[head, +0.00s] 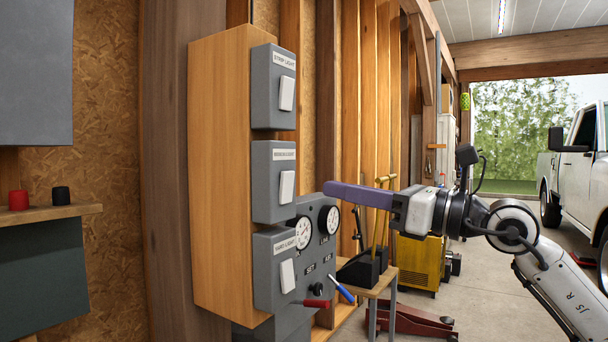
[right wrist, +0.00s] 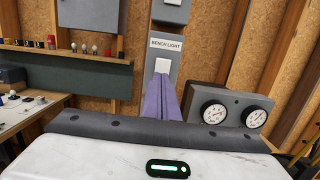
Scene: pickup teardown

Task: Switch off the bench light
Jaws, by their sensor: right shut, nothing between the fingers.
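The bench light switch is a grey box (head: 261,183) with a white rocker (head: 287,187), the middle of three boxes on a wooden post. Its label reads "BENCH LIGHT" in the right wrist view, where the rocker (right wrist: 162,65) shows just above my fingertips, its lower part hidden. My right gripper (head: 327,189) is shut and empty, its purple fingers level with the rocker and pointing at it. In the head view a gap shows between the fingertips and the rocker. The fingers also show in the right wrist view (right wrist: 163,80). My left gripper is not in view.
A strip light switch (head: 272,87) is above and a yard light switch (head: 274,270) below. A grey gauge panel (head: 318,255) with red and blue handles stands just right of the boxes. A shelf (head: 50,213) is at left; a white pickup (head: 575,170) stands at right.

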